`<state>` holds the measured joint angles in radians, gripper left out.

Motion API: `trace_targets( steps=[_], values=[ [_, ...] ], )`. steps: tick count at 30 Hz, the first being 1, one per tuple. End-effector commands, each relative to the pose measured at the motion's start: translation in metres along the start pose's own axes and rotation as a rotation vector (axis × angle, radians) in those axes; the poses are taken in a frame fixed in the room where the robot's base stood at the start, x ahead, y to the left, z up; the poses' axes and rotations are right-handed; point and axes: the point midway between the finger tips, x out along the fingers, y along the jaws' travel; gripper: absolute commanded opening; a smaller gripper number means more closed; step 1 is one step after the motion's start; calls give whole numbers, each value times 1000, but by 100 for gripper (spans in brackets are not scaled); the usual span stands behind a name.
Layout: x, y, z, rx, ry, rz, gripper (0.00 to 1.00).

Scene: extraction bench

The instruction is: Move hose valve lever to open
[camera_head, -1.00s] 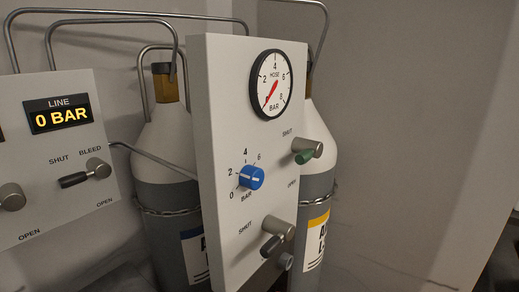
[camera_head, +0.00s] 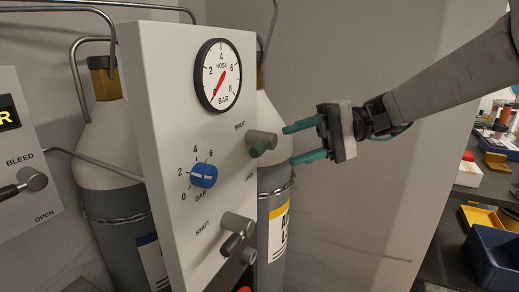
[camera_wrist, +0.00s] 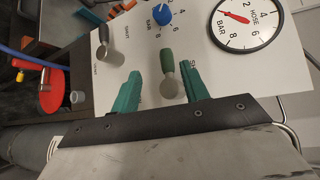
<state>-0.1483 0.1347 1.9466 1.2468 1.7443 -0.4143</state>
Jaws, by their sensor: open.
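The hose valve lever is a short green handle (camera_head: 259,149) on a grey metal hub (camera_head: 264,138), below the HOSE gauge on the white panel (camera_head: 150,80). A SHUT label is above it and an OPEN label, partly hidden, is below. The green handle points left of its hub in the head view; its exact setting is hard to judge. My gripper (camera_head: 289,145) is open, with teal fingers pointing at the lever from the right. In the wrist view, the green lever (camera_wrist: 167,62) shows between the two spread fingers. Contact is not visible.
The HOSE gauge (camera_head: 218,75) reads near 0. A blue knob (camera_head: 204,175) and another lever valve (camera_head: 235,229) sit lower on the panel. Gas cylinders (camera_head: 110,150) stand behind it. Blue and yellow bins (camera_head: 492,262) are at the far right. The wrist view shows a red disc (camera_wrist: 53,97).

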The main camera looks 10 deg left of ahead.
Motion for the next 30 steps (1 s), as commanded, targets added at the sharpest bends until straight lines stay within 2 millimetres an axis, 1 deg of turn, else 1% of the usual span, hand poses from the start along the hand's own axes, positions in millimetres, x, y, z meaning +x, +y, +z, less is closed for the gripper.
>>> trace_targets(
  steps=[1, 5, 8, 15, 18, 22, 29, 30],
  values=[
    [0, -2, -7, -6, -3, -25, 45],
    [7, -6, -12, -16, -7, -54, 45],
    [21, -7, -12, -16, -9, -55, 45],
    [59, -8, -11, -16, -8, -52, 45],
    [70, -9, -11, -16, -7, -53, 45],
    [77, -9, -11, -15, -5, -52, 45],
    [78, -9, -11, -15, -4, -52, 45],
    [78, -9, -11, -15, -4, -52, 42]
  ],
)
